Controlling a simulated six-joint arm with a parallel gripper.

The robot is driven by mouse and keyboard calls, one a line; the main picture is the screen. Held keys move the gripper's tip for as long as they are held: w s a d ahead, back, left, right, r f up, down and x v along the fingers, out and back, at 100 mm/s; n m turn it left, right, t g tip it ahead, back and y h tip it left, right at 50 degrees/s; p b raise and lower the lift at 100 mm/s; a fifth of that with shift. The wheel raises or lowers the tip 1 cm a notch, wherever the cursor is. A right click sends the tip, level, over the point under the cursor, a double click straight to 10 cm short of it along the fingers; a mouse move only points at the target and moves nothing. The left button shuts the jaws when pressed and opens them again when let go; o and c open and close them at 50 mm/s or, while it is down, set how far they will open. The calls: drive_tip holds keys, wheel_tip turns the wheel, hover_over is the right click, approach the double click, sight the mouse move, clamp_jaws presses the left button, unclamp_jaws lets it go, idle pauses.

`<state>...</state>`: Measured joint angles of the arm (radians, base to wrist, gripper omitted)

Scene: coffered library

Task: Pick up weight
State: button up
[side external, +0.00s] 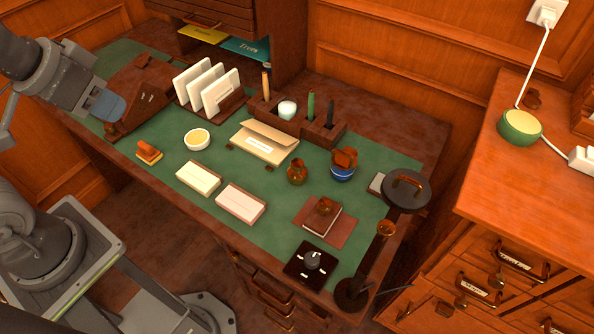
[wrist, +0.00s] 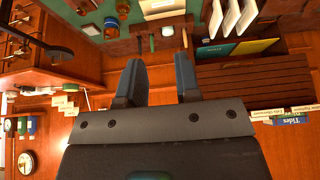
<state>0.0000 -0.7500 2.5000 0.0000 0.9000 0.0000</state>
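My gripper (wrist: 158,74) is open and empty in the wrist view, its two dark fingers apart. In the side view my gripper (side external: 104,104) is over the left end of the desk, far from the right-hand objects. A small brown glossy knobbed piece (side external: 297,173) stands on the green desk top near the middle. Another brown knobbed piece (side external: 324,207) sits on a small dark book (side external: 317,222) on a reddish mat toward the right front. Either could be the weight; I cannot tell which.
The desk (side external: 233,172) also holds white card stacks (side external: 240,203), a yellow-filled bowl (side external: 197,139), an envelope (side external: 263,141), a blue jar (side external: 342,170), a letter rack (side external: 220,94) and a pen stand (side external: 322,130). A dark lamp (side external: 407,191) stands at the right.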

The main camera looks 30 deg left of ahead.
drive_tip(key=o, duration=1)
drive_tip(key=n+g, duration=0.6)
drive_tip(key=n, duration=0.9)
hover_over(297, 162)
wheel_tip(297, 162, down, 18)
wheel_tip(297, 162, down, 9)
drive_tip(key=shift+d+f, duration=0.1)
drive_tip(key=shift+f, duration=2.9)
